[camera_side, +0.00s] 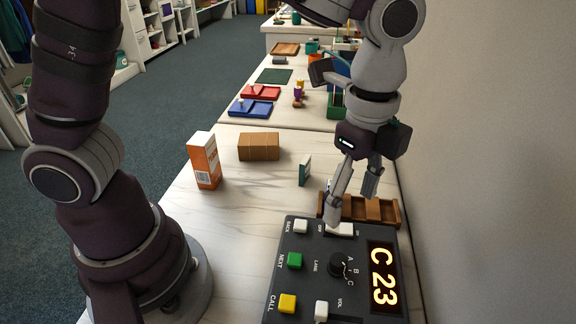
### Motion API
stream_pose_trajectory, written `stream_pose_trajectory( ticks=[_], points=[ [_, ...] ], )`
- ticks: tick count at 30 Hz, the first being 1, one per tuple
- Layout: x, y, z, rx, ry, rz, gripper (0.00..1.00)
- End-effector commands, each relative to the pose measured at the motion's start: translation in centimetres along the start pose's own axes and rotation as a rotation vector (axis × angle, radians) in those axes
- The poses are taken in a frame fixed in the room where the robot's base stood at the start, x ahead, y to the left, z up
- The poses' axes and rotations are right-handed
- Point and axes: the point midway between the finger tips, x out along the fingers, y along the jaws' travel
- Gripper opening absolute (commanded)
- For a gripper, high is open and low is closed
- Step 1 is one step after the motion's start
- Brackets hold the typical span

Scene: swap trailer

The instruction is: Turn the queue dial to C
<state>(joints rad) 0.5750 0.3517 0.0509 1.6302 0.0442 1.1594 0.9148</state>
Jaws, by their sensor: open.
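The queue dial (336,266) is a dark round knob on a dark grey control box (302,262), with the letters A, B and C beside it. I cannot make out its pointer clearly. The lit display (382,277) on the box reads "C 23". My gripper (352,208) is open and empty, fingers pointing down, over the back edge of the box. Its left fingertip is close to the white on/off switch (341,229); I cannot tell whether it touches. The dial stands clear of the fingers.
The box also has a white back button (300,226), a green next button (295,260), a yellow call button (287,303) and a white volume control (321,311). A brown wooden tray (384,211) lies behind it. An orange carton (204,160) and a brown box (259,147) stand farther back.

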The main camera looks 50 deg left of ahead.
Motion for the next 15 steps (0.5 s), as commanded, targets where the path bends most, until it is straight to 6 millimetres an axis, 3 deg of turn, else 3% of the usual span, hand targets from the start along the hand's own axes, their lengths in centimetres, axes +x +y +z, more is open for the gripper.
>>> stream_pose_trajectory(
  ticks=[6,11,15],
  points=[
    [0.3,0.0,0.0,0.01,-0.001,0.001,0.57],
    [2.2,0.0,0.0,0.089,-0.002,0.002,0.57],
    [5.0,0.1,0.1,0.089,-0.006,0.007,0.57]
  ],
)
